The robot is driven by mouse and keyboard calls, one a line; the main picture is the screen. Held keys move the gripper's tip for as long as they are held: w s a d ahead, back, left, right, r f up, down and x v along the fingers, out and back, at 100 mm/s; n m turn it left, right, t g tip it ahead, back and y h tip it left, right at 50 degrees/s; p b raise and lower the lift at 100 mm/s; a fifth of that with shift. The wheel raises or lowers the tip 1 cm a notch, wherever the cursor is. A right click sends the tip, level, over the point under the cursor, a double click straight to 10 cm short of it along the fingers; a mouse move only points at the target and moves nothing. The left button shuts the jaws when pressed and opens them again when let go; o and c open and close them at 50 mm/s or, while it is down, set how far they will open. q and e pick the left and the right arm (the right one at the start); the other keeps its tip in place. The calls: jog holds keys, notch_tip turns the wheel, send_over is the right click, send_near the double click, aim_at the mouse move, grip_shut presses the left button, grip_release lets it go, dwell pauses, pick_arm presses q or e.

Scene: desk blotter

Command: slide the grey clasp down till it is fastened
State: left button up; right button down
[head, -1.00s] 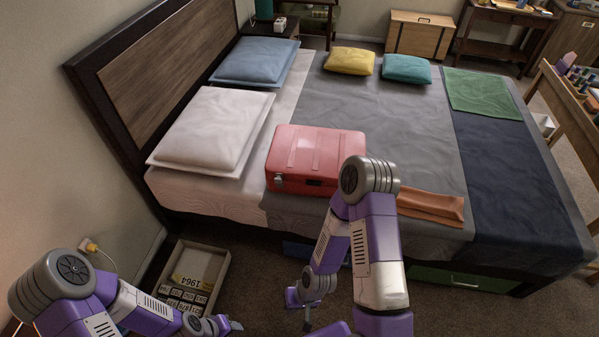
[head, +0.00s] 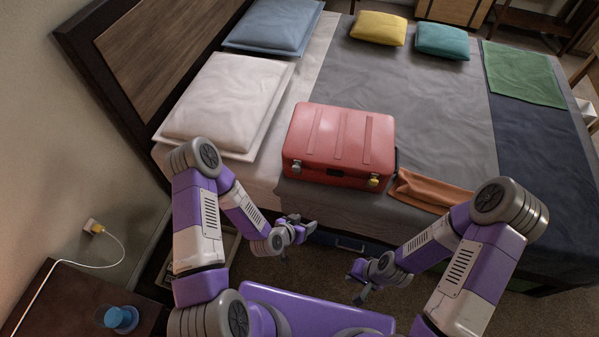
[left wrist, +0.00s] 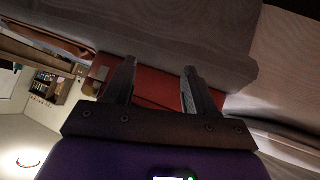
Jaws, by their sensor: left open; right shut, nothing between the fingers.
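A red suitcase (head: 340,142) lies closed on the bed. The grey clasp (head: 297,167) is at the left of its front face; a yellow clasp (head: 374,182) is at the right. I cannot tell how far down the grey clasp sits. My left gripper (head: 306,229) is open and empty, in front of the bed edge, below and apart from the clasp. In the left wrist view the red suitcase (left wrist: 155,86) shows behind its spread fingers (left wrist: 160,82); the clasp cannot be made out there. My right gripper (head: 359,281) is shut and empty, lower and farther right.
An orange folded cloth (head: 430,191) lies right of the suitcase. A white pillow (head: 228,100) is to its left. The grey blanket (head: 420,110) behind is mostly clear. A nightstand (head: 70,310) with a blue cup (head: 121,318) stands at bottom left.

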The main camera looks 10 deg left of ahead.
pick_arm(q)
jog(key=w+a+r+m+t+y, duration=0.1)
jog(key=w+a+r+t, duration=0.1)
jog(key=w+t, duration=0.3)
jog(key=t+y+b, duration=0.2)
jog(key=t+y, duration=0.2)
send_near(296, 170)
jog(key=w, duration=0.5)
jog(key=w+b, duration=0.1)
jog(key=w, duration=0.3)
jog(key=shift+a+f, duration=0.1)
jog(key=shift+a, duration=0.05)
grip_shut()
